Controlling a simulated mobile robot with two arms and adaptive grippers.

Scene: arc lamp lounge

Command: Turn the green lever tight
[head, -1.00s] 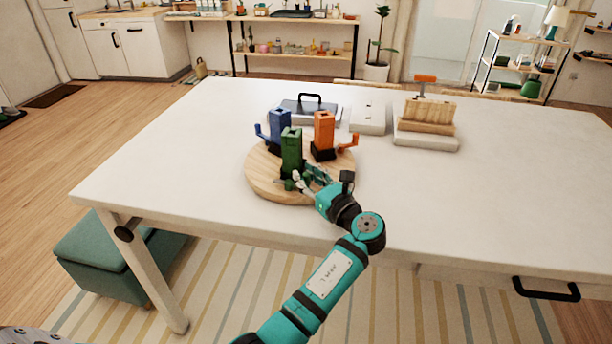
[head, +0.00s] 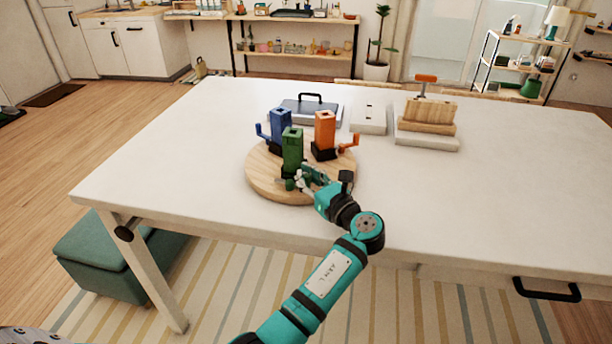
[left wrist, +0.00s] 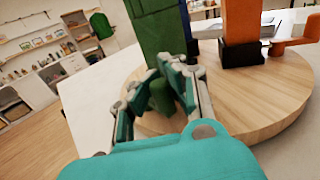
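The green block (head: 292,150) stands upright near the front of a round wooden board (head: 262,182). Its green lever (head: 290,184) shows low at its front; in the left wrist view the lever's end (left wrist: 160,96) lies between my fingers. My left gripper (head: 301,179) is at the lever, its fingers (left wrist: 160,80) closed in on both sides of it, seemingly touching. The fingers hide part of the lever. My right gripper is not in view.
A blue block (head: 280,124) with a blue lever and an orange block (head: 325,130) with an orange lever stand close behind on the board. Further back are a handled grey case (head: 311,107), a white box (head: 369,119) and a wooden stand (head: 428,112). The table's right side is clear.

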